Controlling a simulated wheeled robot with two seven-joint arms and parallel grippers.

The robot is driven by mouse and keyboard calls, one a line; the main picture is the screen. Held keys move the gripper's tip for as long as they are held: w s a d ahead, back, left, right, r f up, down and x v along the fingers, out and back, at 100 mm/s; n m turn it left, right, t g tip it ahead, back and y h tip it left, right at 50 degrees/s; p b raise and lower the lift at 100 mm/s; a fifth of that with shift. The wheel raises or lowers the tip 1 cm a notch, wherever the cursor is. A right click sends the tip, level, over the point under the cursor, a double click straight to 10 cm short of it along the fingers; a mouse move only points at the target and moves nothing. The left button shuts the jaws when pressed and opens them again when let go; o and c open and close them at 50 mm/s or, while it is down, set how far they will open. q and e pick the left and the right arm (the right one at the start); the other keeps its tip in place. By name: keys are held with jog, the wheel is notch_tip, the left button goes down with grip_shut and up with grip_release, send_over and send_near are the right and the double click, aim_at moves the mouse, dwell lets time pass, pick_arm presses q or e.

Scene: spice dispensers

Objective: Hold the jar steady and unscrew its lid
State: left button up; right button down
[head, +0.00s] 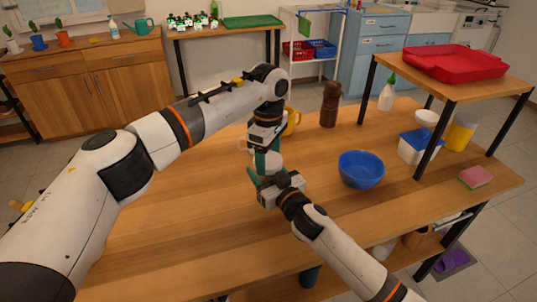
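A small pale jar (273,164) stands near the middle of the wooden table, largely hidden by my two grippers. My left gripper (266,160) points down at the jar's top from above, with its green fingers at the lid's height. The lid itself cannot be made out. My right gripper (262,178) reaches in from the lower right, low beside the jar, with a green finger showing to its left. Whether either set of fingers touches or grips the jar cannot be told at this size.
A blue bowl (361,170) stands to the right of my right gripper. A brown bottle (329,104) and a yellow mug (292,121) stand behind. A raised shelf with a red tray (455,62) covers the table's right end. The table's left part is clear.

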pick_arm(q)
jog(key=shift+c, duration=1.4)
pick_arm(e)
jog(key=shift+s+a, duration=0.1)
pick_arm(q)
jog(key=n, duration=0.7)
jog(key=shift+w, duration=0.1)
jog(key=n, duration=0.4)
jog(key=shift+a+r+n, duration=0.1)
jog(key=shift+n, duration=0.2)
jog(key=n, duration=0.5)
jog(key=shift+w+a, duration=0.1)
jog(key=shift+w, duration=0.05)
jog(key=shift+r, duration=0.1)
jog(key=shift+r, duration=1)
